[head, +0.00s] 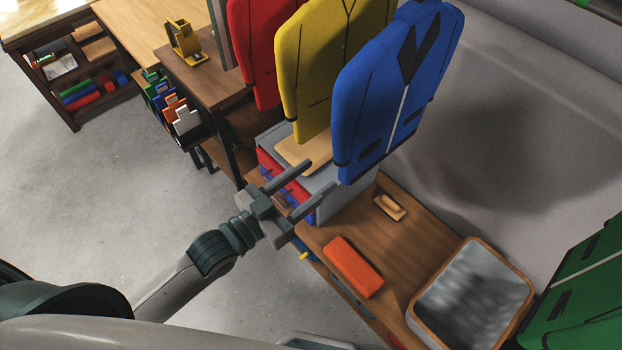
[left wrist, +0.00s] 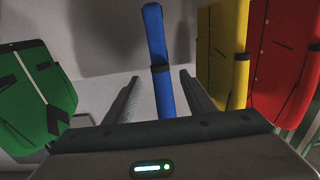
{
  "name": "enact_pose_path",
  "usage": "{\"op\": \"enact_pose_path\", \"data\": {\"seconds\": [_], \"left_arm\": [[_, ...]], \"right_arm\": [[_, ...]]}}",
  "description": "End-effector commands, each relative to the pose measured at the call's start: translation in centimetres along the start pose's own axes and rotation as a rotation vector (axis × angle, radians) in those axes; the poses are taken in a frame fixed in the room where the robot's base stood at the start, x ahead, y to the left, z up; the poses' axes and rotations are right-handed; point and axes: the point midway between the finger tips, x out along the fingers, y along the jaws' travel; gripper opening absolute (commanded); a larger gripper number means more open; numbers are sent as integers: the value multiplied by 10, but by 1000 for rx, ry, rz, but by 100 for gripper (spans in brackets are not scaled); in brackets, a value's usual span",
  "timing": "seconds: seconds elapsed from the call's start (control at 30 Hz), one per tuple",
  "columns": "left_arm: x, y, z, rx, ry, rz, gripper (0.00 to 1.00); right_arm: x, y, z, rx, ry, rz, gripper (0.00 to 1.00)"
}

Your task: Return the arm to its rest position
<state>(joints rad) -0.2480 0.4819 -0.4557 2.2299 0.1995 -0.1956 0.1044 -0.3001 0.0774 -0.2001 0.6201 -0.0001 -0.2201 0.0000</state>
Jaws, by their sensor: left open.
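My left gripper (head: 322,178) is open, with its two fingers spread and nothing visible held between them. In the head view it is in front of and below a blue jacket (head: 392,85), over the near edge of the furniture. In the left wrist view the two fingers (left wrist: 160,92) stand apart, and the blue jacket (left wrist: 159,65) shows edge-on beyond the gap between them. I cannot tell whether a finger touches it. My left arm reaches in from the lower left. My right gripper is not in view.
A yellow jacket (head: 325,60) and a red jacket (head: 252,50) hang beside the blue one; a green jacket (head: 580,290) hangs at right. Below are a wooden bench (head: 400,240), an orange box (head: 352,266) and a framed mirror-like panel (head: 472,300). The grey floor (head: 110,180) at left is clear.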

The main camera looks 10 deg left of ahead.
Motion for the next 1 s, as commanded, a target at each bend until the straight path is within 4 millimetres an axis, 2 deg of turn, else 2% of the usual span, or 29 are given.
{"op": "enact_pose_path", "data": {"seconds": [0.37, 0.47, 0.57, 0.67, 0.77, 0.87, 1.0], "left_arm": [[1, -1, 3, 0, -4, -3, 50], [2, -6, 14, 0, -22, -14, 50], [4, -15, 38, -1, -61, -38, 50], [4, -29, 77, -4, -122, -74, 50], [0, -45, 129, -9, -206, -119, 50], [-10, -61, 188, -16, -304, -168, 50], [-36, -77, 272, -33, -448, -231, 50]], "right_arm": [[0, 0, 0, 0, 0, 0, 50], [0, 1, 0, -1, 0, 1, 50], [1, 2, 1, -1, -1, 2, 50], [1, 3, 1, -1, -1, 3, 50], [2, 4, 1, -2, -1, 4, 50], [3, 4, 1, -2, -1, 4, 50], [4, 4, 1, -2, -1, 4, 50]]}}
